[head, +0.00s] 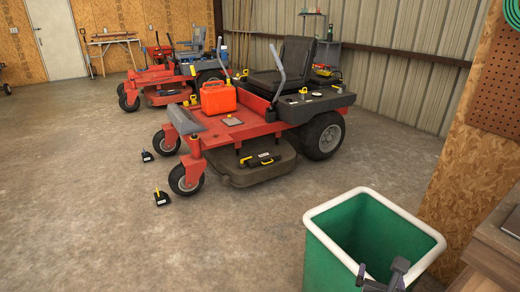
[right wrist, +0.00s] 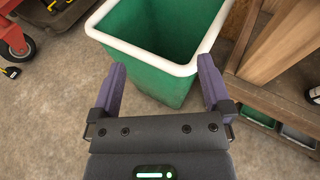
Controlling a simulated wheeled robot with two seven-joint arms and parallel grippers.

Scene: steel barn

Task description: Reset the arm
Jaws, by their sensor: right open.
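My right gripper (head: 382,278) shows at the bottom of the head view, in front of the green bin. In the right wrist view, its two purple fingers (right wrist: 162,82) are spread apart with nothing between them. The gripper points toward the green bin with a white rim (head: 318,222), which also shows in the right wrist view (right wrist: 150,62). The bin looks empty in the part I can see; its bottom is partly hidden. My left gripper is not in view.
A red riding mower (head: 262,130) with an orange-red can (head: 218,97) on it stands ahead. More mowers (head: 160,85) stand behind. A wooden bench (head: 492,245) is at the right, beside a wood panel wall (head: 465,170). Concrete floor (head: 90,200) at left is mostly clear.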

